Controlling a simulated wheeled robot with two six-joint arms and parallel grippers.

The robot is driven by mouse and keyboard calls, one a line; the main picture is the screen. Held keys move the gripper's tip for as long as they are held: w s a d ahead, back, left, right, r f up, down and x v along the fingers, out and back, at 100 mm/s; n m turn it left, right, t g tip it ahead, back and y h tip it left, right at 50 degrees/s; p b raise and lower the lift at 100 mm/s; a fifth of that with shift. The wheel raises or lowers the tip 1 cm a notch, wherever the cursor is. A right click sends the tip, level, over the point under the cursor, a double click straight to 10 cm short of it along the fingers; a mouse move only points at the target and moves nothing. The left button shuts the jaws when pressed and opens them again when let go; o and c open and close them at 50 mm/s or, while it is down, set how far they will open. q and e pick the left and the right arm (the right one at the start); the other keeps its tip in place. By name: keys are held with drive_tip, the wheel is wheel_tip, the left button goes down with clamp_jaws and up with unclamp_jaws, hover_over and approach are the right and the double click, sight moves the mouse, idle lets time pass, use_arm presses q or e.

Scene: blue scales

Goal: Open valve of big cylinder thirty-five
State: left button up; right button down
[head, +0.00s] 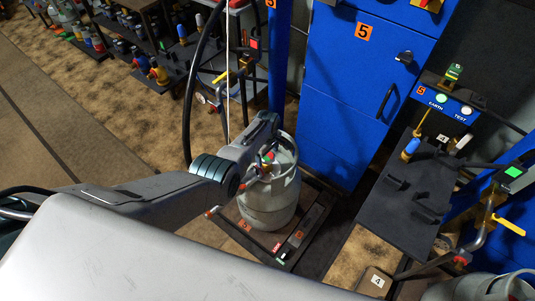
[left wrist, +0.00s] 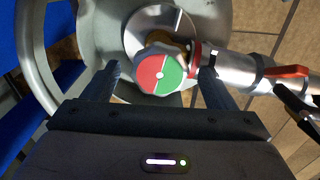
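A big grey gas cylinder (head: 268,205) stands upright on a dark scale platform in the head view. Its valve has a round red and green handwheel (left wrist: 160,72), seen large in the left wrist view. My left gripper (left wrist: 158,85) is over the cylinder top, with one finger on each side of the handwheel. The fingers are spread, and gaps show between them and the handwheel. In the head view my left arm covers part of the cylinder top. No number thirty-five is readable. My right gripper is not in view.
A metal connector with a red lever (left wrist: 286,71) joins the valve at right. A blue cabinet (head: 355,95) marked 5 stands behind the cylinder. An EARTH/TEST box (head: 447,104) and another scale (head: 405,205) are at right.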

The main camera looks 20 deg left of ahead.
sight(267, 156)
use_arm(q)
drive_tip(key=shift+r, duration=0.35)
wheel_tip(267, 156, up, 10)
drive_tip(key=p, duration=0.2)
drive_tip(key=shift+p, duration=0.35)
